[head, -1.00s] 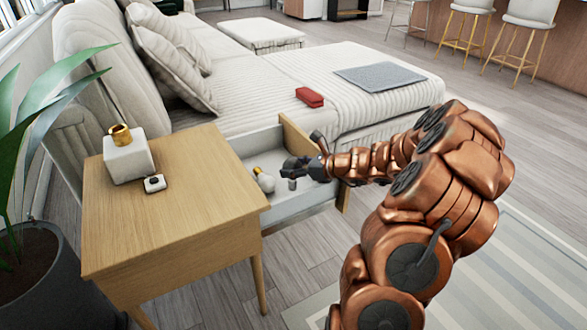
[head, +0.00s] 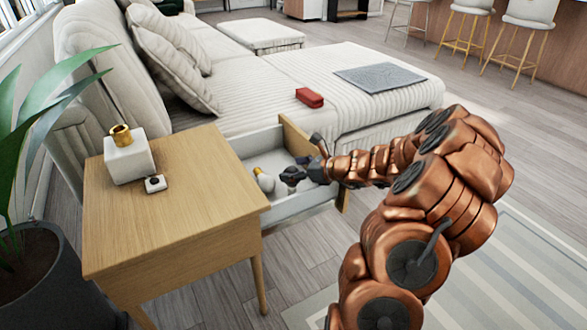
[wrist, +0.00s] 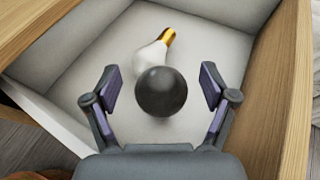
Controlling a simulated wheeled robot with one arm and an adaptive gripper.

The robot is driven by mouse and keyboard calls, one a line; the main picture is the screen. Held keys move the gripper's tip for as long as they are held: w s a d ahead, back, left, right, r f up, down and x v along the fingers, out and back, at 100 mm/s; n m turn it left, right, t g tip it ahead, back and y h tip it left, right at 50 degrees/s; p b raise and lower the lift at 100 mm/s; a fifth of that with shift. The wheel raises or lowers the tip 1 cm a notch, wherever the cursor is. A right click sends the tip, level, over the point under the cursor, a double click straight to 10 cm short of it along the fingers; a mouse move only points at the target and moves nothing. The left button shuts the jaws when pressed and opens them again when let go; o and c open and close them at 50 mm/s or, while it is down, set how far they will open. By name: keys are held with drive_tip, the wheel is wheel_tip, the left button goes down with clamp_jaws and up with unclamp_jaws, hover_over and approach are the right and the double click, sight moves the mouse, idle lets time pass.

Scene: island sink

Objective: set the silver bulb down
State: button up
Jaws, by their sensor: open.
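The silver bulb shows in the wrist view as a dark grey, shiny ball (wrist: 161,91), its round end toward the camera; its base is hidden. It is between the fingers of my open gripper (wrist: 157,88), with a gap on each side. It is in or just above the open drawer; I cannot tell whether it touches the floor. In the head view my gripper (head: 296,174) is inside the drawer (head: 300,202), and the silver bulb is hard to make out there. A white bulb with a gold base (wrist: 147,58) lies just beyond; it also shows in the head view (head: 265,182).
The drawer's wooden front (head: 296,136) stands behind my gripper. The wooden side table (head: 180,205) carries a white block with a gold ring (head: 128,158) and a small white device (head: 155,184). A red case (head: 309,97) and a grey mat (head: 380,77) lie on the sofa.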

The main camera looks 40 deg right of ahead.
drive_tip(key=shift+s+a+f, duration=0.1)
drive_tip(key=shift+s+f, duration=0.05)
drive_tip(key=shift+f, duration=0.55)
drive_tip(key=shift+r, duration=0.4)
drive_tip(key=p+v, duration=0.1)
drive_tip(key=v, duration=0.2)
drive_tip(key=r+p+v, duration=0.1)
drive_tip(key=p+v, duration=0.1)
drive_tip(key=v, duration=0.2)
drive_tip(key=p+v, duration=0.1)
drive_tip(key=v, duration=0.3)
drive_tip(key=shift+w+r, duration=0.15)
drive_tip(key=shift+w, duration=0.2)
drive_tip(key=shift+s+d+r+p, duration=0.2)
drive_tip(key=shift+s+d+p, duration=0.15)
drive_tip(key=shift+s, duration=0.25)
